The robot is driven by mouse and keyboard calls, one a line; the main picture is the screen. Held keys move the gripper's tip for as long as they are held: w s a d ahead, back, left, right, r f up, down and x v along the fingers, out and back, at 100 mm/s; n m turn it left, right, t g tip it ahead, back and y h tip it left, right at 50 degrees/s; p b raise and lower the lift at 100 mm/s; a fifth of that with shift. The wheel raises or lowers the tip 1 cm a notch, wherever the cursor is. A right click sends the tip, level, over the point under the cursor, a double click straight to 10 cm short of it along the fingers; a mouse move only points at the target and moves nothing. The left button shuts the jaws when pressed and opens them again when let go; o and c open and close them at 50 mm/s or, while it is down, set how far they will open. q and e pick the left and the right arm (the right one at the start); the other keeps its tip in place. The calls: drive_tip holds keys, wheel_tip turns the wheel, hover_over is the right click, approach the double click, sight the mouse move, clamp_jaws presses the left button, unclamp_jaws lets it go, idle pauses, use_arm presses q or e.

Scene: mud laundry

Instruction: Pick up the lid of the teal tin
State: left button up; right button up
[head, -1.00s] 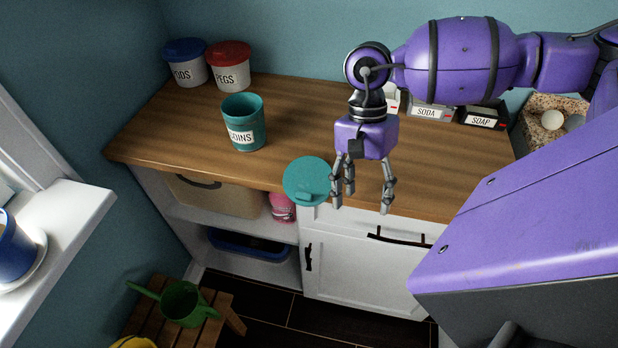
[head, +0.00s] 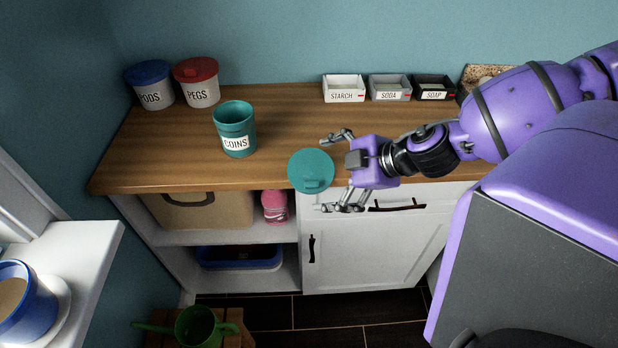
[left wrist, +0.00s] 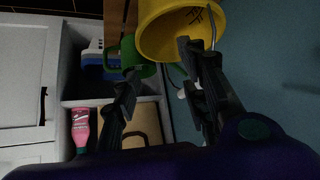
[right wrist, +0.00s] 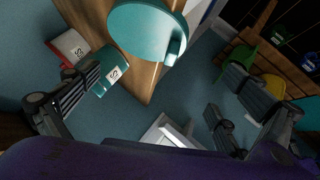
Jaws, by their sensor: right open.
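The teal lid (head: 311,170) is a round disc with a small tab handle at the counter's front edge; it also shows in the right wrist view (right wrist: 146,32). The open teal tin (head: 234,130), labelled COINS, stands upright on the counter to the lid's left; it also shows in the right wrist view (right wrist: 110,74). My right gripper (head: 338,172) is open and empty, its fingers spread just right of the lid and pointing towards it. My left gripper (left wrist: 160,95) shows only in the left wrist view, its fingers apart with nothing seen between them.
A blue-lidded PODS tin (head: 149,85) and a red-lidded PEGS tin (head: 196,82) stand at the back left. STARCH (head: 343,95), SODA (head: 389,94) and SOAP (head: 434,94) boxes stand along the back wall. A green watering can (head: 198,327) is below. The counter's middle is clear.

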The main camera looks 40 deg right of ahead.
sight(311, 168)
drive_tip(key=w+d+f+m+b, duration=0.1)
drive_tip(key=w+d+f+m+h+b, duration=0.1)
drive_tip(key=w+m, duration=0.1)
drive_tip(key=shift+f+t, duration=0.15)
drive_tip(key=shift+t, duration=0.15)
drive_tip(key=shift+w+a+f+b, duration=0.1)
drive_tip(key=shift+w+f+b, duration=0.1)
drive_tip(key=shift+b, duration=0.35)
drive_tip(key=b+x, duration=0.3)
drive_tip(key=shift+f, duration=0.15)
drive_tip(key=shift+w+a+f+b, duration=0.1)
drive_tip(key=shift+w+f+b, duration=0.05)
drive_tip(key=shift+w+b, duration=0.5)
use_arm(q)
wheel_tip(311, 168, down, 8)
drive_tip(key=s, duration=0.2)
drive_tip(key=shift+s+d+r+g, duration=0.2)
drive_tip(key=shift+d+g, duration=0.1)
drive_tip(key=shift+g, duration=0.1)
use_arm(e)
drive_tip(key=shift+r, duration=0.2)
drive_tip(key=shift+c, duration=0.5)
drive_tip(key=c, duration=0.6)
use_arm(q)
drive_tip(key=shift+s+f, duration=0.1)
drive_tip(key=shift+s, duration=0.1)
use_arm(e)
drive_tip(key=shift+c, duration=0.6)
